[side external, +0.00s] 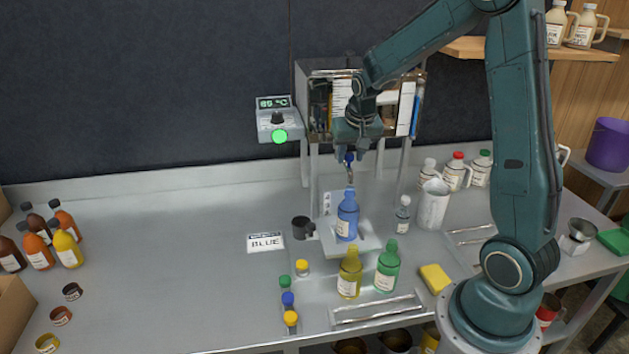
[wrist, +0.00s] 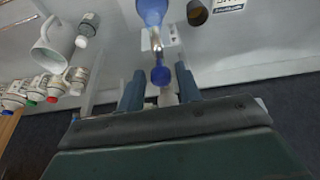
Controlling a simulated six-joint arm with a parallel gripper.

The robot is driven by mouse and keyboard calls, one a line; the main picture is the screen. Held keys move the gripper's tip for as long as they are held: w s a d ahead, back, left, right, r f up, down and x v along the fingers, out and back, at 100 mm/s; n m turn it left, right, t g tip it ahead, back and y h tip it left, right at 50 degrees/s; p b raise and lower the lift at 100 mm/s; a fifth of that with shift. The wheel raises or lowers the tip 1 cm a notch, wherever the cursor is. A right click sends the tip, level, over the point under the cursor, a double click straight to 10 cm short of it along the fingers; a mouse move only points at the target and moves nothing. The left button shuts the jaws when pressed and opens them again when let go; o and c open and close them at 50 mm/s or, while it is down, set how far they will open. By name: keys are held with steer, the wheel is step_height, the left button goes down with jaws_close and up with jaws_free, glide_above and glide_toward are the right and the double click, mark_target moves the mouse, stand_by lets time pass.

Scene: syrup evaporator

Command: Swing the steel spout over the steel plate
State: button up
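The steel spout (side external: 350,177) hangs from the evaporator's front, with a blue knob (side external: 349,158) at its top. Its lower end is just above the mouth of a blue bottle (side external: 347,218). The bottle stands upright on the steel plate (side external: 368,243). My gripper (side external: 351,152) points down at the knob. In the wrist view, the open fingers (wrist: 160,78) stand on either side of the blue knob (wrist: 161,75), with gaps visible between. The spout (wrist: 157,38) and blue bottle (wrist: 152,10) lie beyond it. Whether the spout is exactly centred over the plate is hard to tell.
The evaporator tank (side external: 318,105) stands behind my gripper, with a lit control box (side external: 279,120) at its left. A yellow bottle (side external: 349,272) and green bottle (side external: 387,267) stand in front of the plate. A dark cup (side external: 302,228) is left of it. The left bench is mostly clear.

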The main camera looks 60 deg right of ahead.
steer(key=shift+r, duration=0.1)
stand_by(0.3)
steer(key=shift+v, duration=2.4)
steer(key=shift+a, duration=0.1)
steer(key=s+a+r+n+t+y, duration=0.1)
steer(key=s+a+r+n, duration=0.1)
steer(key=s+a+r, duration=0.3)
steer(key=s+a+r+n+t, duration=0.1)
steer(key=s+a+r+n, duration=0.15)
steer(key=a, duration=0.35)
steer(key=s+a+n+y, duration=0.1)
steer(key=s+a+n, duration=0.3)
steer(key=s+a, duration=0.4)
steer(key=s, duration=0.4)
steer(key=shift+s+a+f+t+y, duration=0.2)
steer(key=shift+s+a+t+y, duration=0.05)
steer(key=shift+s+t+y, duration=0.05)
